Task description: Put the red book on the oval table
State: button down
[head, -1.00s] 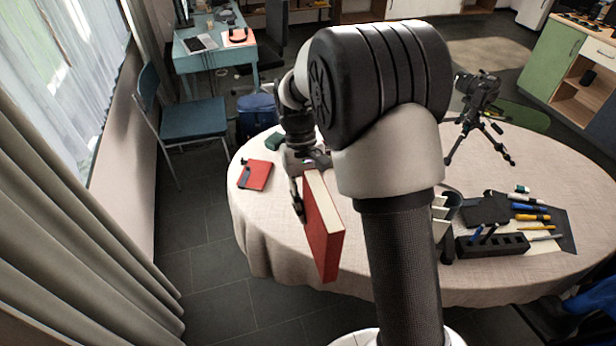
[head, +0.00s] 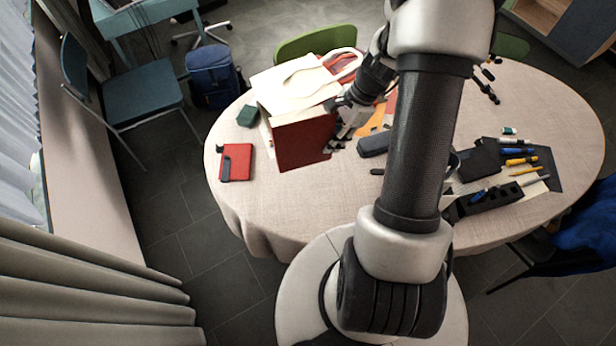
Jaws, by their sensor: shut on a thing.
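The red book (head: 303,146) is held upright with its red cover toward the camera, above or at the left part of the oval table (head: 275,222). I cannot tell whether its lower edge touches the cloth. My gripper (head: 335,140) is shut on the book's right side; my arm reaches in from the right and its fingertips are partly hidden. The oval table has a pale cloth.
A smaller red notebook (head: 236,165) with a dark strip lies left of the book, near a dark green box (head: 247,116). A black organiser (head: 490,200) and several pens lie on the right. Bare cloth shows in front.

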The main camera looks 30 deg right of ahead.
jog(key=shift+m+t, duration=0.4)
jog(key=shift+m, duration=0.5)
jog(key=shift+s+d+f+b, duration=0.2)
jog(key=shift+f+b, duration=0.7)
jog(key=shift+f, duration=2.5)
jog(key=shift+s+d+f+b, duration=0.1)
jog(key=shift+d+f+b, duration=0.5)
jog(key=shift+f, duration=2.75)
jog(key=shift+s+a+f+b, duration=0.1)
jog(key=shift+f+b, duration=1.05)
jog(key=shift+f, duration=2.25)
jog(key=shift+f, duration=0.1)
jog(key=c, duration=1.3)
grip_release()
